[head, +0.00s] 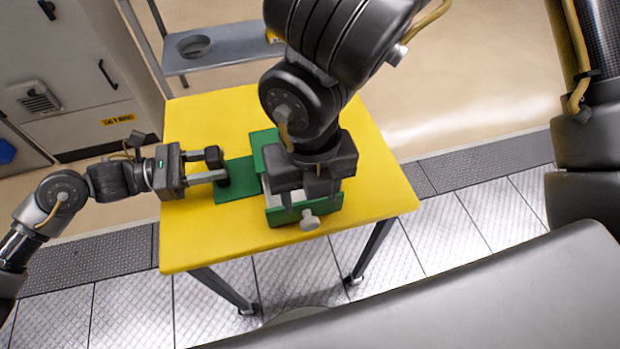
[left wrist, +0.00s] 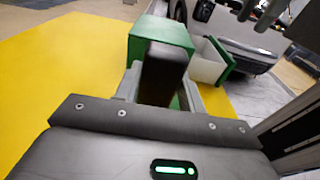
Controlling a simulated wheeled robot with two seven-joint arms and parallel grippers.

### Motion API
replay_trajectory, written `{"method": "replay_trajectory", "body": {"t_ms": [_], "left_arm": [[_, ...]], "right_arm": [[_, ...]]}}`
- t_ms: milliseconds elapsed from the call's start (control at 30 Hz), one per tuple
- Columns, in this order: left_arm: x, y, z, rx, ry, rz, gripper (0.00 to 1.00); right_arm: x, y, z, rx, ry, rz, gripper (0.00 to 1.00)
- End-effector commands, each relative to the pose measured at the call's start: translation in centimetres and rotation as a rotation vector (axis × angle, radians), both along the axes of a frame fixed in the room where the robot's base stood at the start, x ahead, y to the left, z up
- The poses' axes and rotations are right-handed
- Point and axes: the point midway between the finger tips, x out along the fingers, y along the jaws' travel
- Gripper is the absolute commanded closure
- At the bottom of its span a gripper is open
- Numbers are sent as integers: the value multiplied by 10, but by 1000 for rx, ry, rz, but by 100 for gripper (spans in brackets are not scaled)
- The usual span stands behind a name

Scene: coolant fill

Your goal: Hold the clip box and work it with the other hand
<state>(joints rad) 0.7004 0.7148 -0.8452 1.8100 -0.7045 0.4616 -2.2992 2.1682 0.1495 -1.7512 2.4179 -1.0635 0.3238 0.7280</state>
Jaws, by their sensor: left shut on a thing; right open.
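The green clip box (head: 237,181) stands on the yellow table; it also shows in the left wrist view (left wrist: 160,30). Its white drawer-like part (left wrist: 206,66) with a green front (left wrist: 220,58) stands out from the body. A pale knob (head: 309,221) is on the front in the head view. My left gripper (head: 217,167) is shut on a dark block-like grip (left wrist: 165,70) at the box's left side. My right gripper (head: 308,192) is open above the drawer part, close to the front and knob. Its arm hides part of the box, and I cannot tell whether it touches.
The yellow table (head: 190,240) is otherwise bare, with free room in front, behind and to the right of the box. A grey shelf (head: 225,50) with a round opening stands behind. A grey cabinet (head: 70,80) is at the far left.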

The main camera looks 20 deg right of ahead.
Motion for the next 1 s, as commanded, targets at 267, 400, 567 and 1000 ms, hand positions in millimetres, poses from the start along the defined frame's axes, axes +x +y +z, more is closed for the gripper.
{"method": "replay_trajectory", "body": {"t_ms": [267, 400, 567, 1000], "left_arm": [[0, 0, -1, 2, 1, 0, 78], [0, 0, -1, 2, 1, 0, 78], [0, 0, -1, 1, 1, 0, 78], [0, 0, -1, 1, 1, -1, 40]], "right_arm": [[0, 0, 28, 0, 0, 0, 47], [0, 0, 30, 0, 1, 0, 47], [0, 0, 30, -1, 1, 0, 47], [0, 0, 29, -1, 1, 0, 47]]}}
